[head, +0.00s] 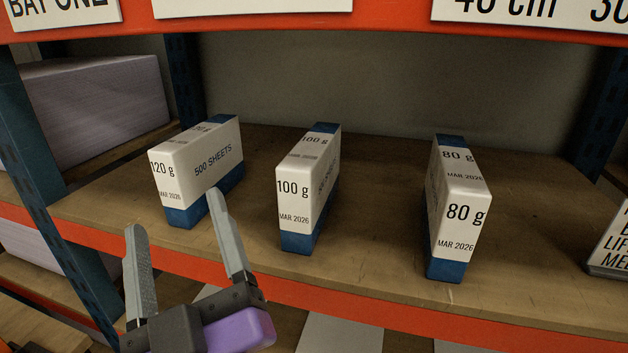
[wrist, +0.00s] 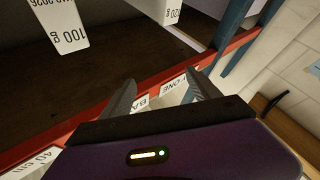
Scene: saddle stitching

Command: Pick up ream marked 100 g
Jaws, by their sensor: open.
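The ream marked 100 g (head: 294,200) stands upright on the wooden shelf, between two other reams. It is white with a blue band at the base and a blue patch at the back top. Its label end faces the shelf front, with "MAR 2026" below the weight. In the wrist view its label end (wrist: 66,28) shows upside down at the upper left, cut off by the frame. My gripper (head: 174,208) is open and empty, in front of the shelf at the left. It also shows in the wrist view (wrist: 161,75). It is apart from the 100 g ream.
The 120 g ream (head: 205,163) stands left, behind my fingers in the head view. The 80 g ream (head: 462,208) stands right. Gaps separate the reams. An orange beam (head: 400,315) edges the shelf; another crosses above. Blue posts (head: 598,120) flank the bay. A sign stands far right.

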